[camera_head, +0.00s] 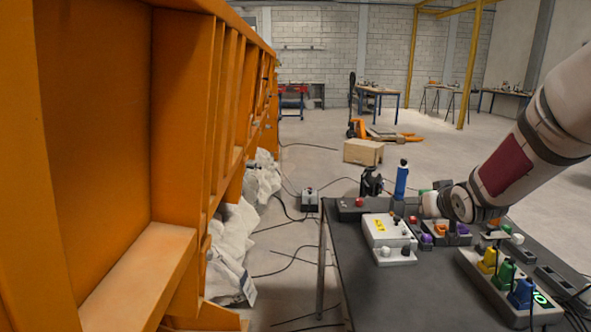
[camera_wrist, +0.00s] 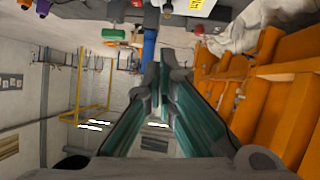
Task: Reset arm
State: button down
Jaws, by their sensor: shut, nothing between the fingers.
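My arm (camera_head: 510,160) reaches in from the right over the dark table and ends above the control boxes. In the wrist view, which is upside down, my gripper (camera_wrist: 162,75) has its two teal-sided fingers converging, shut with nothing between them. The fingers are hard to make out in the head view. A blue upright cylinder (camera_head: 402,181) stands at the table's back edge. It also shows in the wrist view (camera_wrist: 149,46), just beyond the fingertips; I cannot tell whether they touch.
The table (camera_head: 350,262) carries a white box with a yellow label (camera_head: 387,233) and a panel with coloured plugs (camera_head: 510,280). A large orange frame (camera_head: 110,150) fills the left. A cardboard box (camera_head: 363,152) sits on open floor behind. Cables lie on the floor between frame and table.

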jog(key=s+a+r+g+y, duration=0.1)
jog(key=s+a+g, duration=0.3)
jog(key=s, duration=1.1)
jog(key=s+a+g, duration=0.3)
jog(key=s+a, duration=0.3)
jog(key=s, duration=1)
jog(key=s+a+r+g+y, duration=0.1)
jog(key=s+a+g, duration=0.25)
jog(key=s, duration=1.15)
notch_tip(320, 180, up, 15)
jog(key=t+p, duration=0.3)
jog(key=p, duration=1)
jog(key=shift+s+a+r+p, duration=0.15)
jog(key=shift+s+a+p, duration=0.15)
jog(key=shift+a+p, duration=0.05)
